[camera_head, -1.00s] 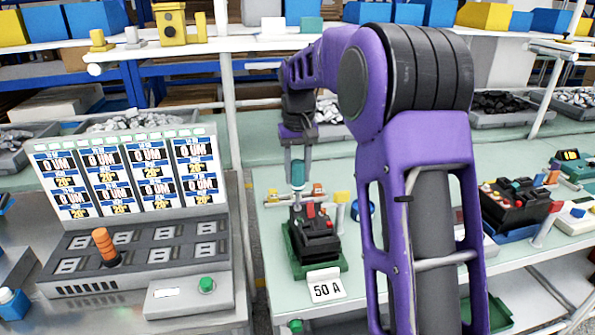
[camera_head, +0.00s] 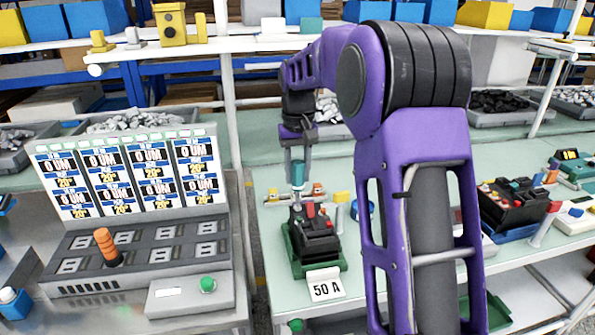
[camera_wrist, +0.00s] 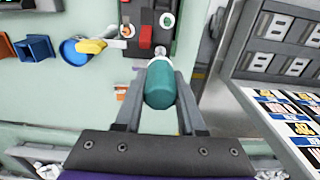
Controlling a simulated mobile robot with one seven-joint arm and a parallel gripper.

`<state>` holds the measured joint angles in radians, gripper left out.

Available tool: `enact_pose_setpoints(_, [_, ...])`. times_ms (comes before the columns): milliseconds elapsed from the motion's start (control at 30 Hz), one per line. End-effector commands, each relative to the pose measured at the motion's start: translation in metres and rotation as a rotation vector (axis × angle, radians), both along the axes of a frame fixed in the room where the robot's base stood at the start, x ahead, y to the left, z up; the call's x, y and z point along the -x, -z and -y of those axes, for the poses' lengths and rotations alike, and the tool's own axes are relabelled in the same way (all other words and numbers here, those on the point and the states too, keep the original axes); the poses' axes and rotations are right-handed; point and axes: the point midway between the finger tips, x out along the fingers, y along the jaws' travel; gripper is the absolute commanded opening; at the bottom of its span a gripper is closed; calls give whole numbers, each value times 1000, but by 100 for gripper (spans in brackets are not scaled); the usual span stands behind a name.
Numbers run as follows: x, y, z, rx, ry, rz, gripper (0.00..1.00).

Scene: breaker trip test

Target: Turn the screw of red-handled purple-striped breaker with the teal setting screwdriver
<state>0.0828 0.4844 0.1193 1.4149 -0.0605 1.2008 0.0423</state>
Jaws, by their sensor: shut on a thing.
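A dark breaker with a red handle (camera_head: 311,210) sits in a green holder (camera_head: 303,273) on the bench, behind a "50 A" card. I cannot make out a purple stripe on it. My gripper (camera_head: 297,165) is shut on the teal screwdriver (camera_head: 297,174), which points down over the rear left part of the breaker. In the wrist view, the fingers (camera_wrist: 160,66) clasp the teal handle (camera_wrist: 160,88), with the red breaker part (camera_wrist: 146,35) just beyond. The screwdriver's tip and the screw are hidden, so I cannot tell whether they touch.
A grey test console (camera_head: 140,262) with an orange-handled lever (camera_head: 104,243) and display panels stands at the left. Yellow-ended fixtures (camera_head: 341,197) and a blue round container (camera_head: 361,209) are close to the breaker. Another dark breaker unit (camera_head: 515,203) stands at the right.

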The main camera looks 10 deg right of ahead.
Motion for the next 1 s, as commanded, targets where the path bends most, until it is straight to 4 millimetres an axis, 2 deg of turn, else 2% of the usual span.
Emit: enact_pose_setpoints(1000, [0,11,0,0,2,0,0])
